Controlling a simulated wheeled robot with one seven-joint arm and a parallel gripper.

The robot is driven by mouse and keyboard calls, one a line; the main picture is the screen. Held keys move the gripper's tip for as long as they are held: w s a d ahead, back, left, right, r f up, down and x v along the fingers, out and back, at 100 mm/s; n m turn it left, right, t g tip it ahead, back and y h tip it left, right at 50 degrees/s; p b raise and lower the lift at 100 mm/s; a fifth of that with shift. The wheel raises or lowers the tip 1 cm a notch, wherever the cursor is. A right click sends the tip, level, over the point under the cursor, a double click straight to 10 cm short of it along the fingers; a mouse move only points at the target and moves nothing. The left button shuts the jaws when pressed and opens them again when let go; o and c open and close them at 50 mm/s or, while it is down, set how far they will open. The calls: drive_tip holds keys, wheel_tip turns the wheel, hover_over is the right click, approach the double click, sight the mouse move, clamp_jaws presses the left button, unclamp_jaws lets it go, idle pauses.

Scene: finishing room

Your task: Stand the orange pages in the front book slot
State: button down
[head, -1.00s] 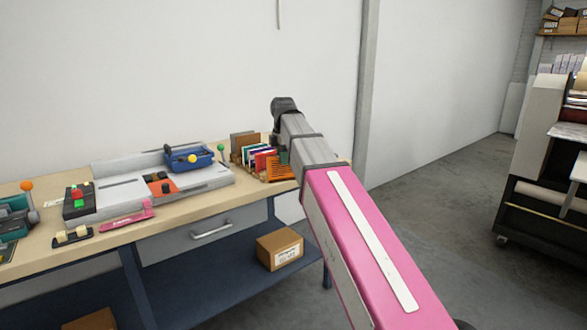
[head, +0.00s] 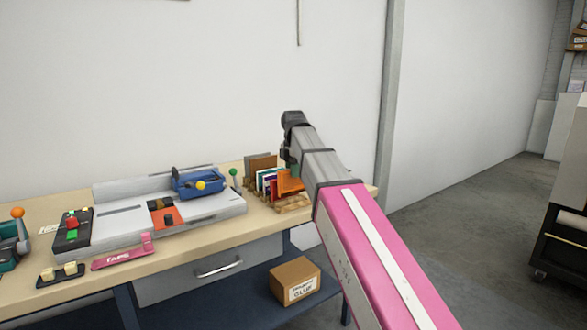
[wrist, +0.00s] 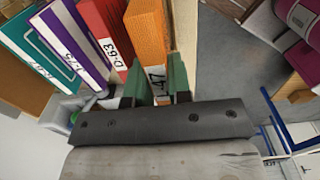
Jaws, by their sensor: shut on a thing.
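The orange pages (head: 290,184) show in the head view at the right end of the row of books, just above the wooden rack (head: 294,204). My gripper (head: 293,170) reaches down to them from above and is shut on them. In the wrist view my green fingertips (wrist: 159,76) sit either side of the orange pages (wrist: 147,32), over a white label reading 47. The red book (wrist: 106,30) marked D-63 is right beside them. Whether the pages' lower edge touches the rack is hidden.
A purple-and-white book (wrist: 77,50) and a teal book (wrist: 32,42) stand further along the row. Brown boards (head: 260,165) stand behind. Left on the bench are a binding machine (head: 205,212) with a blue unit (head: 200,183) and a pink tape (head: 124,256).

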sight(293, 193)
drive_tip(key=shift+f, duration=2.1)
drive_tip(key=shift+f, duration=0.5)
drive_tip(key=c, duration=1.3)
unclamp_jaws()
drive_tip(key=shift+c, duration=0.2)
drive_tip(key=shift+r, duration=5.45)
